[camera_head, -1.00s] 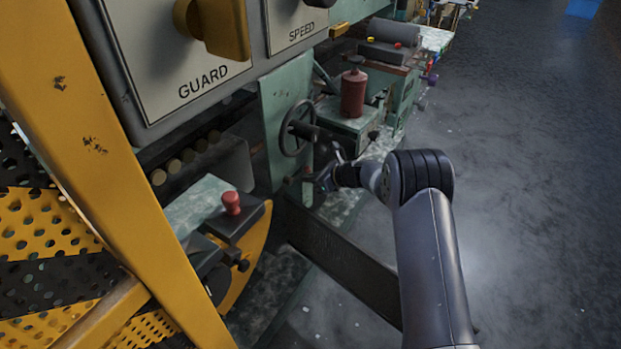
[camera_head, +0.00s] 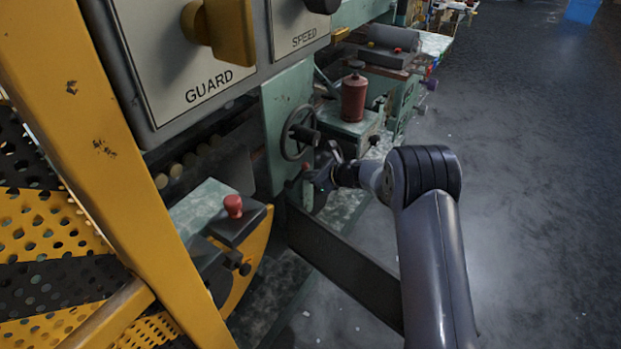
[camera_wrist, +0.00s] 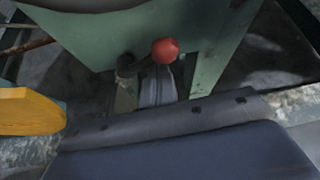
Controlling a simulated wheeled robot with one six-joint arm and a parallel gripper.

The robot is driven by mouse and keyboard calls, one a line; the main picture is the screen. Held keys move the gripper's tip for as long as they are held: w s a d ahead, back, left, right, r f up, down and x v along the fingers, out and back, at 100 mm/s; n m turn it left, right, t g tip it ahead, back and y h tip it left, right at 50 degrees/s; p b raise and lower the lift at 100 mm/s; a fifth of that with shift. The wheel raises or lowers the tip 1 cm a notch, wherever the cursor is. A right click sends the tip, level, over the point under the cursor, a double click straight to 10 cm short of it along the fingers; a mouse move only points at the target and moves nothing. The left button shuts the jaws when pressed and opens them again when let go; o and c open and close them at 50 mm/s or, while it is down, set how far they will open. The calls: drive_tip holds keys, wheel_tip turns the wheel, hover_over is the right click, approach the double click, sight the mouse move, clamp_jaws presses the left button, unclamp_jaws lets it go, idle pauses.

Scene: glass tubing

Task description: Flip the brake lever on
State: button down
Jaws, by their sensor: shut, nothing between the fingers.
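A lever with a red ball knob (camera_wrist: 165,50) stands out from the green machine panel in the wrist view. A small reddish knob (camera_head: 306,167) shows below the handwheel in the head view, and it looks like the same lever. No label on it can be read. My gripper (camera_head: 318,181) is beside this knob, just to its right and slightly below. In the wrist view my shut, empty fingers (camera_wrist: 155,88) point at the panel just below the red ball. I cannot tell whether they touch the lever. The lever's lower part is partly hidden.
A dark handwheel (camera_head: 299,131) is just above my gripper. A red canister (camera_head: 354,97) stands behind it on a green block. A red knob (camera_head: 233,206) sits on a unit at left. A yellow frame (camera_head: 122,165) fills the left side. Open floor (camera_head: 530,190) lies right.

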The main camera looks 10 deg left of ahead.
drive_tip(key=shift+s+a+r+p, duration=0.2)
drive_tip(key=shift+s+r+p, duration=0.15)
drive_tip(key=shift+s+r, duration=0.2)
drive_tip(key=shift+s+a+r, duration=0.15)
drive_tip(key=shift+r, duration=0.05)
idle(0.4)
